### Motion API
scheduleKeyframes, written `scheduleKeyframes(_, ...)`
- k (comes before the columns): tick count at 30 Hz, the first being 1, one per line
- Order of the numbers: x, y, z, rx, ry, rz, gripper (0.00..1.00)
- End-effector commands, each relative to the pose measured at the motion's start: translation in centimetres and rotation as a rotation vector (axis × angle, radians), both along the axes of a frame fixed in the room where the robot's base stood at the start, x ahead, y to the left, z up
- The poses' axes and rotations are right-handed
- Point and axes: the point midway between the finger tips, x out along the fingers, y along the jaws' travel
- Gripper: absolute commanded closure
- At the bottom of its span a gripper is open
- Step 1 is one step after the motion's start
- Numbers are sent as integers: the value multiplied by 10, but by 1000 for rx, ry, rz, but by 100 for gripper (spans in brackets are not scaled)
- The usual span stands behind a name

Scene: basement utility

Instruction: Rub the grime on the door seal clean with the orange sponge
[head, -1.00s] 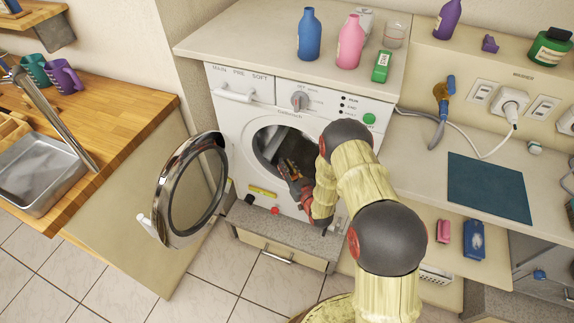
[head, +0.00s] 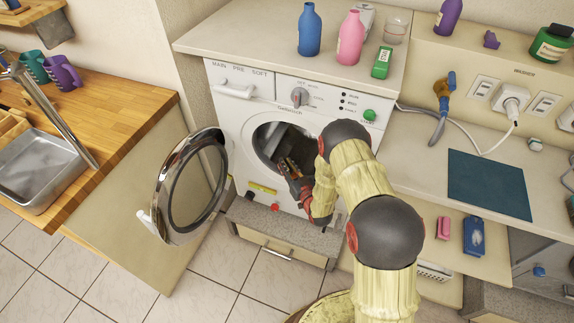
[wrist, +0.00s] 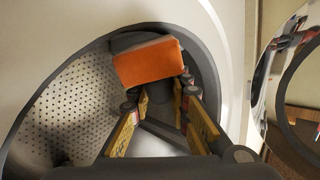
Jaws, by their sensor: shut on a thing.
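The orange sponge (wrist: 148,62) is held in my gripper (wrist: 158,92), beyond the two fingertips in the wrist view. It is inside the washer's round opening, close to the grey door seal (wrist: 208,75). Whether it touches the seal I cannot tell. The grime cannot be made out. In the head view my gripper (head: 288,170) reaches into the opening of the white washer (head: 235,110), and the sponge is hidden there. The round door (head: 187,187) stands open to the left.
Blue (head: 310,30) and pink (head: 349,38) bottles and a green box (head: 382,62) stand on the washer. A wooden counter (head: 120,110) with a metal tray (head: 42,172) is at left. The open door leaves a gap beside my arm. The perforated drum (wrist: 75,105) shows inside.

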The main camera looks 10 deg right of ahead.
Motion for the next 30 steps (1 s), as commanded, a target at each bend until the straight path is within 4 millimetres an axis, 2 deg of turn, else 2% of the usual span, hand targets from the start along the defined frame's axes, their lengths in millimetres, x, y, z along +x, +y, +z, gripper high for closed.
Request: scheduleKeyframes(30, 0, 0, -9, 0, 1, 0, 100)
